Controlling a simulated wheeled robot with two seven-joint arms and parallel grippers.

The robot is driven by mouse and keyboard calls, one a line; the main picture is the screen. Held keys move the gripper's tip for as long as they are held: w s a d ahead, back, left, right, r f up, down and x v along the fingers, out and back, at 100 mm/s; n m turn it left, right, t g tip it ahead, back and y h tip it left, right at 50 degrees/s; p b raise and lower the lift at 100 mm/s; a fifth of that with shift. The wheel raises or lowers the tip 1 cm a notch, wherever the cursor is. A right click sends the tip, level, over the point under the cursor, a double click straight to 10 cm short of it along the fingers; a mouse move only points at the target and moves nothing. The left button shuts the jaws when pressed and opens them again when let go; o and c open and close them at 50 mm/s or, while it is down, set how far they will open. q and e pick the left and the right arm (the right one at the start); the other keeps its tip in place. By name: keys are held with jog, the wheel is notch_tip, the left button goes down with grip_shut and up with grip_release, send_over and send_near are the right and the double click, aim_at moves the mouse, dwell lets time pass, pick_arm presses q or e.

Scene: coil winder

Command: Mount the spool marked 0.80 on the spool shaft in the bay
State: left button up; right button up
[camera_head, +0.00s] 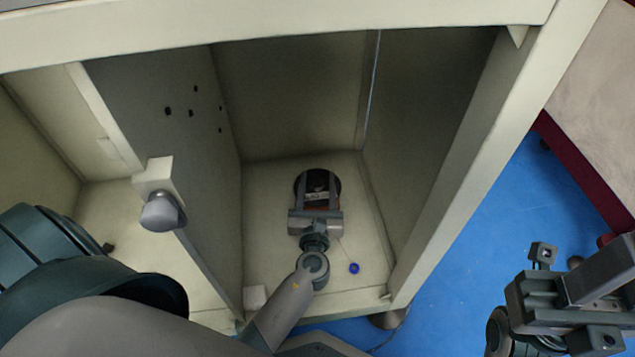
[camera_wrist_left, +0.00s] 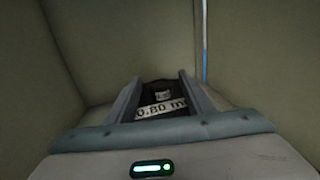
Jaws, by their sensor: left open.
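The spool (camera_head: 318,179) has dark round flanges and copper-coloured winding, and is inside the bay near its back wall.
The bay has side walls close to my left arm and a pale floor (camera_head: 360,230). A small blue round piece (camera_head: 354,268) lies on the floor, with a thin line leading toward the spool. A grey knob (camera_head: 163,211) sticks out at the left divider. Blue floor lies right.

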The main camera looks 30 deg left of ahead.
pick_arm(q)
jog(key=p+v, duration=0.2)
jog(key=v, duration=1.5)
jog(key=shift+s, duration=0.2)
dwell(1.2)
